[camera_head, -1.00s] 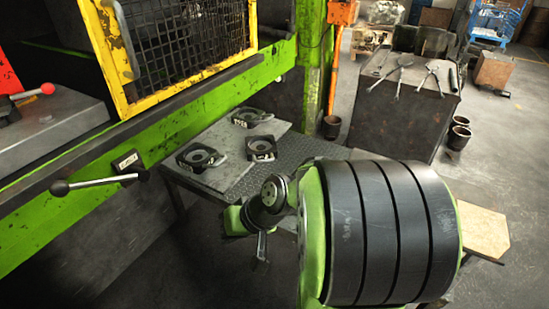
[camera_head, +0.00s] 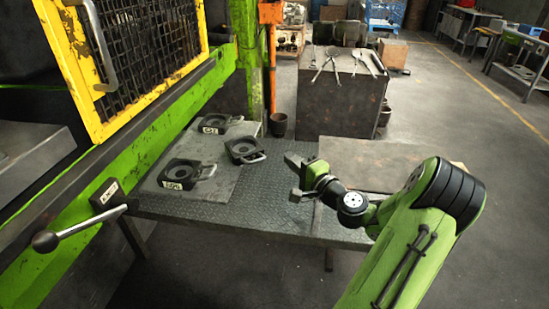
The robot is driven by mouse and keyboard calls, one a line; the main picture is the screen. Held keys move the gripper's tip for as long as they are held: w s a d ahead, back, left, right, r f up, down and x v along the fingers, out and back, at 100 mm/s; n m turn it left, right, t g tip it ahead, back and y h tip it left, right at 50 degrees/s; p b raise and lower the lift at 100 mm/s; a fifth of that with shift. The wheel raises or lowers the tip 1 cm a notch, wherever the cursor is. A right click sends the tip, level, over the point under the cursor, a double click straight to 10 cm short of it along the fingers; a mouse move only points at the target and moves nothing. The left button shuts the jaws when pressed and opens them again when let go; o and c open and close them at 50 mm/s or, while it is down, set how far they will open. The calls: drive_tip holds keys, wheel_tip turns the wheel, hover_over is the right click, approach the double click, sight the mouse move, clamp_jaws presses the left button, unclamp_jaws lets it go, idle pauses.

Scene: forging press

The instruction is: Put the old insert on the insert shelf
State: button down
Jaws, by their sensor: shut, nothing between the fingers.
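Three dark, ring-shaped inserts with handles and pale labels lie on a light grey plate (camera_head: 217,185) on the metal-topped table (camera_head: 262,205). One insert (camera_head: 182,173) is at the front left, one (camera_head: 244,150) at the right, and one (camera_head: 218,123) at the back. The labels are too small to read surely, so I cannot tell which insert is the old one. I cannot tell whether this plate is the insert shelf. My gripper (camera_head: 292,178) is shut and empty above the table, to the right of the inserts and apart from them.
The green press has a yellow-framed mesh guard (camera_head: 140,60) and a lever with a black knob (camera_head: 45,241) at the left. A brown board (camera_head: 375,160) lies behind my arm. A dark bench (camera_head: 340,95) with tools stands behind. Floor is open at the right.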

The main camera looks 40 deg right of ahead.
sight(251, 156)
drive_tip(key=w, duration=0.1)
drive_tip(key=w+a, duration=0.1)
drive_tip(key=w, duration=0.1)
drive_tip(key=w+a, duration=0.1)
drive_tip(key=w, duration=0.1)
drive_tip(key=shift+a+b, duration=0.1)
drive_tip(key=shift+b, duration=0.25)
drive_tip(key=shift+s, duration=0.1)
drive_tip(key=w+a, duration=0.1)
drive_tip(key=w, duration=0.1)
drive_tip(key=w+a, duration=0.2)
drive_tip(key=w+a+p, duration=0.1)
drive_tip(key=w, duration=0.1)
drive_tip(key=shift+a, duration=0.35)
drive_tip(key=shift+d, duration=0.1)
